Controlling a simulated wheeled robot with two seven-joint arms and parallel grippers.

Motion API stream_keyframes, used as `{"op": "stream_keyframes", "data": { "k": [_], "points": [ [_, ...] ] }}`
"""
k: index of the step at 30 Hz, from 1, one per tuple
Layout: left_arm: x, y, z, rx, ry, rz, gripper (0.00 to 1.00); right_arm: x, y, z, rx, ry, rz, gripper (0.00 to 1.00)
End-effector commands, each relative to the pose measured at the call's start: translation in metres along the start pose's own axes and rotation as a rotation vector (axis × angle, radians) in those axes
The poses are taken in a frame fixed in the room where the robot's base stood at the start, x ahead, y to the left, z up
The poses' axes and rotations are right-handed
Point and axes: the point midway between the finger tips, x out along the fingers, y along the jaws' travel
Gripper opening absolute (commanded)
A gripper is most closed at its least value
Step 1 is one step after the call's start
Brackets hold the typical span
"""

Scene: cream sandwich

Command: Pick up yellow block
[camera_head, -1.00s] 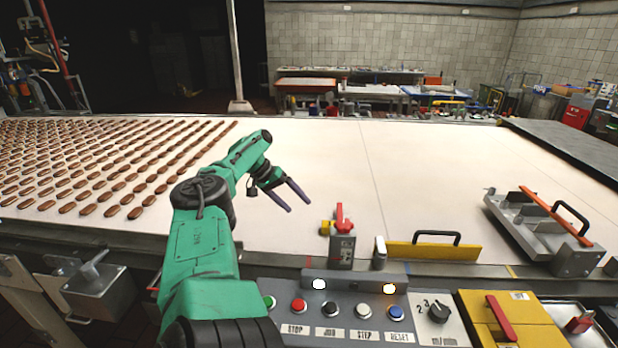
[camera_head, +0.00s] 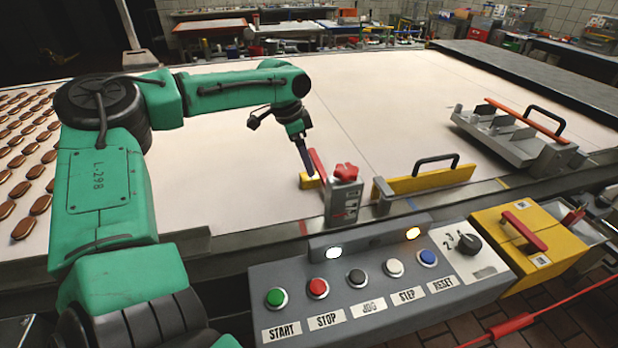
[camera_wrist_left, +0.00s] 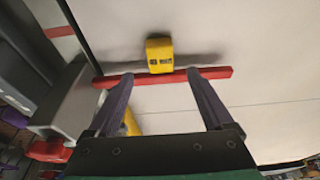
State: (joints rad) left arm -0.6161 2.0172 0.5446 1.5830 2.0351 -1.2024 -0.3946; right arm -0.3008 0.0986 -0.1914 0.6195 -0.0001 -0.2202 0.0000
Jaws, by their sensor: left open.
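The small yellow block (camera_head: 308,181) sits on the pale belt near its front edge, just behind the grey box with the red knob. A red bar (camera_head: 318,163) stands right beside it. My left gripper (camera_head: 309,172) points down at the block, partly covering it. In the left wrist view the yellow block (camera_wrist_left: 159,56) lies beyond the tips, roughly centred between them, against the red bar (camera_wrist_left: 205,75). The left gripper (camera_wrist_left: 158,78) is open and empty, its tips at the bar; contact cannot be told. My right gripper is out of view.
The grey box with a red knob (camera_head: 345,197) stands close in front. A yellow plate with a black handle (camera_head: 425,180) is to its right. The button panel (camera_head: 340,282) is at the front. Brown bars (camera_head: 30,160) lie at left; the middle belt is clear.

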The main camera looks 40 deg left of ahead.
Motion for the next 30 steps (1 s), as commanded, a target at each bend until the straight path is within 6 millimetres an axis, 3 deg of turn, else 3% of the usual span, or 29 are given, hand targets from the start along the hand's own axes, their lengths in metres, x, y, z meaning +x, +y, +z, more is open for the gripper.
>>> {"op": "stream_keyframes", "data": {
  "k": [9,15,17,22,30],
  "points": [
    [0.051,0.001,0.003,-0.001,-0.002,0.001,0.85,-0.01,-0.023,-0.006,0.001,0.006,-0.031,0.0],
    [0.053,0.0,0.002,-0.002,0.001,0.0,0.85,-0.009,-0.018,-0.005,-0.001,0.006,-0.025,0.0],
    [0.053,0.0,0.002,-0.002,0.001,0.0,0.66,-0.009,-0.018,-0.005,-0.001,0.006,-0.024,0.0],
    [0.053,0.0,0.002,-0.002,0.001,0.0,0.01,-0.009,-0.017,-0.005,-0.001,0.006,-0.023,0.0],
    [0.051,0.0,0.002,-0.001,0.003,-0.001,0.0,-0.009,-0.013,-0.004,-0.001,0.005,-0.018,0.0]
  ]
}}
